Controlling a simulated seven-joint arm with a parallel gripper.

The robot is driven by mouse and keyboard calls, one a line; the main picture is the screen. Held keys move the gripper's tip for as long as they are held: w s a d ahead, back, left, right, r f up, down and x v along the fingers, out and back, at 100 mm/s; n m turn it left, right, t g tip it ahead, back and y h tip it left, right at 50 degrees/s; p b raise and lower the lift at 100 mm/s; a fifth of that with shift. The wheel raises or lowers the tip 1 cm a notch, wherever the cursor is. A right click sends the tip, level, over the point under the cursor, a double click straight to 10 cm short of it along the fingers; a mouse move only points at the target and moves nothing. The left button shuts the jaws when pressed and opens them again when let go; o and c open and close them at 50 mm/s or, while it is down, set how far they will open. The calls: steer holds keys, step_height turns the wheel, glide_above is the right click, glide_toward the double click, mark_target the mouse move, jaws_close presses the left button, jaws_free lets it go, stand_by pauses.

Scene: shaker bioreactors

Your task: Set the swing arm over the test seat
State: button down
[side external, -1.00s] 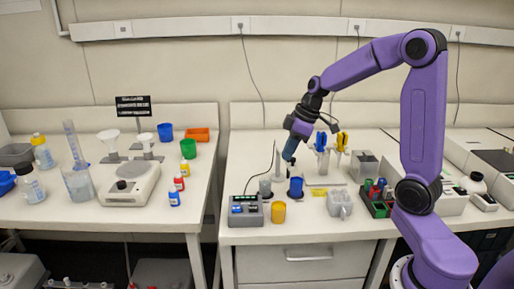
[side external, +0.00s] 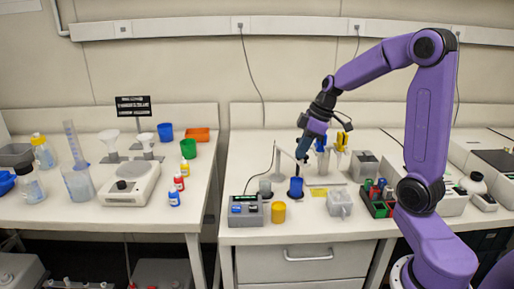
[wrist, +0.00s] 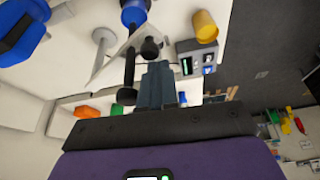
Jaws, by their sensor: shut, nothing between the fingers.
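My gripper (side external: 301,156) is shut and empty, pointing down above the bench beside the white post (side external: 278,165). In the wrist view its closed fingers (wrist: 158,82) are close to a pale arm with a dark knob (wrist: 150,48) and a dark rod (wrist: 129,68); this looks like the swing arm. I cannot tell whether the fingers touch it. The white post also shows in the wrist view (wrist: 102,48). I cannot tell for certain which spot is the test seat.
A grey meter box (side external: 245,211) and a yellow cup (side external: 278,212) stand near the front edge. A grey cup (side external: 265,187) is left of the blue cup.

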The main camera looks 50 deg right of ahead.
step_height(320, 180, up, 10)
steer(key=shift+a, duration=0.25)
stand_by(0.6)
steer(key=s+a+f+n+g, duration=0.1)
steer(key=s+a+f, duration=0.2)
steer(key=s+a, duration=0.3)
steer(key=s+a+f+n+g, duration=0.1)
steer(key=s+a+f, duration=0.25)
steer(key=a, duration=0.55)
steer(key=s+a+f+n+h, duration=0.1)
steer(key=s+f, duration=0.1)
steer(key=s, duration=0.6)
steer(key=s+a+f+n+h, duration=0.1)
steer(key=s+a+f, duration=0.1)
steer(key=s, duration=0.6)
steer(key=shift+s+f+n+g, duration=0.3)
steer(key=shift+f+g, duration=0.1)
steer(key=shift+f, duration=0.4)
